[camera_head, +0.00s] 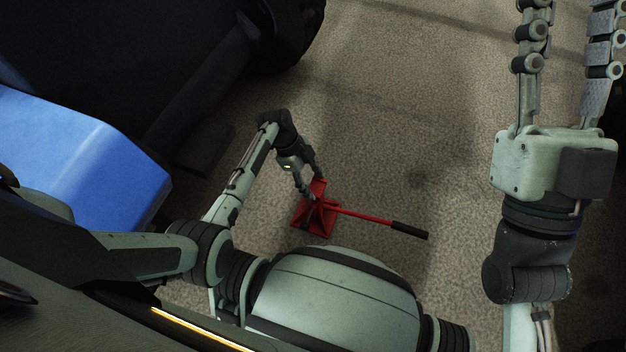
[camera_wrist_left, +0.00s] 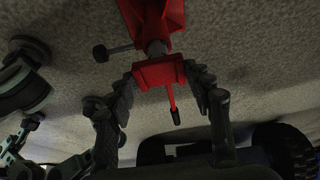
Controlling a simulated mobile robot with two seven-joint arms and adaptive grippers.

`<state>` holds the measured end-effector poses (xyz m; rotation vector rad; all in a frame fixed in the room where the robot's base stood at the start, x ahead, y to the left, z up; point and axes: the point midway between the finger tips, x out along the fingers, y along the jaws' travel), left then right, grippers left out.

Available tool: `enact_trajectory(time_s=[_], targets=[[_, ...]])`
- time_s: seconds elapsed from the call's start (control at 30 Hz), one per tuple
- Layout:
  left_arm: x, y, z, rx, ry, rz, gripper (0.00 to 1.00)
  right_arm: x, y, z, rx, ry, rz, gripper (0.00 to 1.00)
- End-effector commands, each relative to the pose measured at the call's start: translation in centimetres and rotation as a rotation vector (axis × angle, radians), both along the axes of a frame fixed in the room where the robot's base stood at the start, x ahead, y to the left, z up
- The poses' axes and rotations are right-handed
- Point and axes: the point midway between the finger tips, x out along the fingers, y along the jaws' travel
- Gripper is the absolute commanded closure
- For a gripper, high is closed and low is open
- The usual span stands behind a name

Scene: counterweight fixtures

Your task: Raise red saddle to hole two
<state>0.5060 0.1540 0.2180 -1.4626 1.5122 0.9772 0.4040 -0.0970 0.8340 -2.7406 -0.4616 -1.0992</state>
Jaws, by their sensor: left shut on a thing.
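A red stand (camera_head: 314,220) with a square, flared base is on the floor in the head view. Its red saddle (camera_head: 318,186) is at the top, and also shows in the left wrist view (camera_wrist_left: 160,73). My left gripper (camera_head: 308,192) is shut on the saddle, with one finger on each side in the wrist view. Below the saddle there, a short grey post (camera_wrist_left: 156,48) enters the red body, with a dark knobbed pin (camera_wrist_left: 101,53) sticking out sideways. The holes are not clearly visible. My right gripper (camera_head: 566,65) is empty, its fingers apart, high at the right.
A red bar with a black grip (camera_head: 409,231) extends right from the stand in the head view. A large dark machine (camera_head: 120,55) with a blue panel (camera_head: 85,155) stands at the left.

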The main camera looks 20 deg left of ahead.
Motion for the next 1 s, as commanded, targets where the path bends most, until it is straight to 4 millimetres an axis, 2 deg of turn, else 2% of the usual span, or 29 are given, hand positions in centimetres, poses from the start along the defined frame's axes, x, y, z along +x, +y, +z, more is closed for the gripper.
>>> enact_trajectory(time_s=[0.23,0.27,0.4,0.77,0.87,1.0], targets=[[-0.1,0.0,-0.1,0.000,0.003,0.000,1.00,0.0,0.0,0.0,0.000,0.000,0.000,0.60],[-0.1,0.0,-0.1,0.000,0.003,0.000,0.45,0.0,0.0,0.0,0.000,-0.001,0.000,0.60],[-0.1,0.0,-0.1,0.000,0.002,0.000,0.28,0.0,0.0,0.0,0.000,-0.001,0.000,0.60],[0.0,0.2,0.3,0.001,0.000,0.001,0.28,0.0,0.0,0.0,0.001,-0.004,0.000,0.60],[0.1,0.7,1.3,0.002,-0.002,0.002,0.28,0.0,0.0,0.0,0.001,-0.004,0.000,0.60],[0.1,1.8,3.8,0.004,-0.003,0.000,0.28,0.0,0.0,0.0,0.001,-0.004,0.000,0.60]])
